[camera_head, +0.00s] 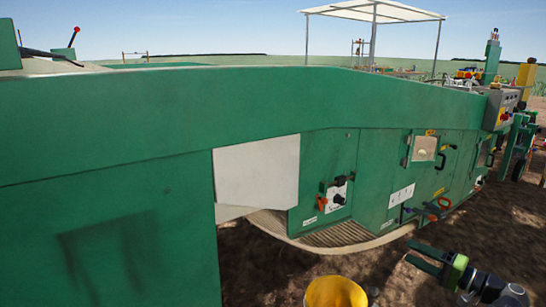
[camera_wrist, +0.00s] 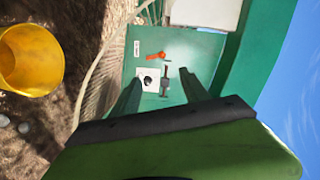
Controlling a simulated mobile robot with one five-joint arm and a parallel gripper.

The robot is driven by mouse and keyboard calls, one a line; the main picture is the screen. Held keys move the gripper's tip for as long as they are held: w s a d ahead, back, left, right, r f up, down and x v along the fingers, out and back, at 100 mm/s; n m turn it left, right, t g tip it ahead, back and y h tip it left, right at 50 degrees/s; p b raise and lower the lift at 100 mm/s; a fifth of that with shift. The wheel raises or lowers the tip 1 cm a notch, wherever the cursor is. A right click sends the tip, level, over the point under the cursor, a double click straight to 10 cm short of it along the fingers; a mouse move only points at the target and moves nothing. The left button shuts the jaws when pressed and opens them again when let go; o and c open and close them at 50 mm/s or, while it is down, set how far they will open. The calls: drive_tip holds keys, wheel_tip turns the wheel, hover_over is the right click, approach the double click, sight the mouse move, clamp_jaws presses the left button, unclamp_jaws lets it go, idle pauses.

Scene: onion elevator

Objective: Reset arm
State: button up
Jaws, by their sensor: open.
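My gripper (camera_head: 424,258) is at the lower right in the head view, held out over the soil in front of the green machine (camera_head: 150,110). Its two dark green fingers are apart, with nothing between them. In the wrist view my gripper (camera_wrist: 165,95) points towards a green panel (camera_wrist: 150,62) with an orange handle (camera_wrist: 155,56) and a black knob on a white plate. The fingers look clear of the panel. The same panel (camera_head: 325,165) shows in the middle of the head view.
A yellow bucket (camera_head: 336,292) stands on the ground at the bottom of the head view; it also shows in the wrist view (camera_wrist: 30,62). A curved ledge (camera_head: 340,236) juts from the machine. A red handle (camera_head: 443,203) sticks out near my gripper. Bare soil lies around.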

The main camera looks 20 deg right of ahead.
drive_tip(key=w+a+r+n+g+y+p, duration=0.25)
drive_tip(key=w+a+r+p, duration=0.4)
drive_tip(key=a, duration=0.45)
drive_tip(key=w+a+r+n+g+y+p, duration=0.25)
drive_tip(key=w+a+r+p, duration=0.25)
drive_tip(key=a+p, duration=0.4)
drive_tip(key=w+a+r+n+g+y+p, duration=0.15)
drive_tip(key=w+a+r+g+p, duration=0.4)
drive_tip(key=a, duration=0.65)
drive_tip(key=s+a+r+n+g+h+p, duration=0.2)
drive_tip(key=a+g+h+p, duration=0.15)
drive_tip(key=a+p, duration=0.7)
drive_tip(key=s+a+r+n+g+h+p, duration=0.2)
drive_tip(key=a+n+g+h+p, duration=0.15)
drive_tip(key=a+p, duration=0.7)
drive_tip(key=d+f+m+h+b, duration=0.1)
drive_tip(key=d+h, duration=0.2)
drive_tip(key=d, duration=0.1)
drive_tip(key=s+d+f+m+h+b, duration=0.1)
drive_tip(key=d+f+h, duration=0.1)
drive_tip(key=d+h, duration=0.1)
drive_tip(key=shift+d+f+t, duration=0.25)
drive_tip(key=shift+d+t, duration=0.2)
drive_tip(key=shift+d, duration=0.4)
